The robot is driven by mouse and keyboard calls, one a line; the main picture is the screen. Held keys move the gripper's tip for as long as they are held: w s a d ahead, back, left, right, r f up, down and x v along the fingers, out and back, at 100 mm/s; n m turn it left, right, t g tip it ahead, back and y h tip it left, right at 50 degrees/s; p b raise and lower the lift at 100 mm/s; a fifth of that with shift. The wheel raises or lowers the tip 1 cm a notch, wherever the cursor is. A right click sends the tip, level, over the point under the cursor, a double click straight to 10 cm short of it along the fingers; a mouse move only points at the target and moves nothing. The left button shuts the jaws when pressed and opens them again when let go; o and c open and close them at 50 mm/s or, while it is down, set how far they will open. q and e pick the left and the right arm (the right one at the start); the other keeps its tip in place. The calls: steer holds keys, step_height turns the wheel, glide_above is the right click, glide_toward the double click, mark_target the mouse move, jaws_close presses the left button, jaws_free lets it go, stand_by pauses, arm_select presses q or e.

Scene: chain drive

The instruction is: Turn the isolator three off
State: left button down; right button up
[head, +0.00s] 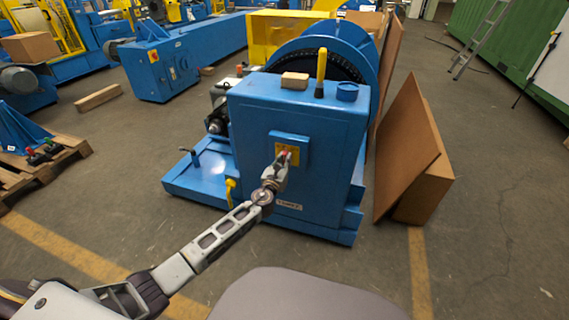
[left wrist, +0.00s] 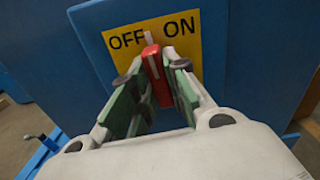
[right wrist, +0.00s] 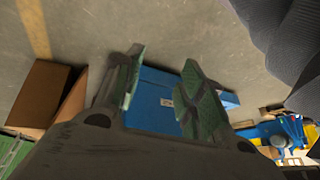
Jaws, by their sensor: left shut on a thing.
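The isolator is a red handle (left wrist: 155,75) on a yellow plate (left wrist: 183,48) marked OFF at left and ON at right. In the left wrist view the handle stands nearly upright, its top and a pale pointer leaning slightly left, between the two words. In the head view the yellow plate (head: 294,149) sits on the front of a blue machine housing (head: 330,165). My left gripper (head: 282,164) is shut on the red handle, one finger pad each side. My right gripper (right wrist: 158,88) shows only in the right wrist view, open and empty, with blue machinery beyond it.
A small box (head: 294,81), a yellow lever (head: 321,72) and a blue cap (head: 347,92) are on top of the housing. A yellow handle (head: 230,190) is low at left. Brown boards (head: 408,150) lean at right. The floor in front is clear.

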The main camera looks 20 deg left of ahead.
arm_select(q)
steer(key=n, duration=0.2)
steer(key=shift+f+n+b, duration=0.1)
steer(key=shift+n+b, duration=0.25)
steer(key=shift+n, duration=0.05)
steer(key=n+b, duration=0.1)
steer(key=n, duration=0.2)
steer(key=shift+n, duration=1.1)
arm_select(e)
steer(key=shift+m+t+y, duration=0.3)
steer(key=shift+t, duration=0.1)
steer(key=f, duration=0.2)
steer(key=a+f, duration=0.1)
steer(key=f, duration=0.1)
steer(key=shift+w+f, duration=0.1)
steer(key=shift+f, duration=0.1)
steer(key=shift+w, duration=0.1)
steer(key=shift+d, duration=0.1)
arm_select(q)
steer(key=c, duration=1.4)
jaws_free()
arm_select(e)
steer(key=shift+f, duration=0.1)
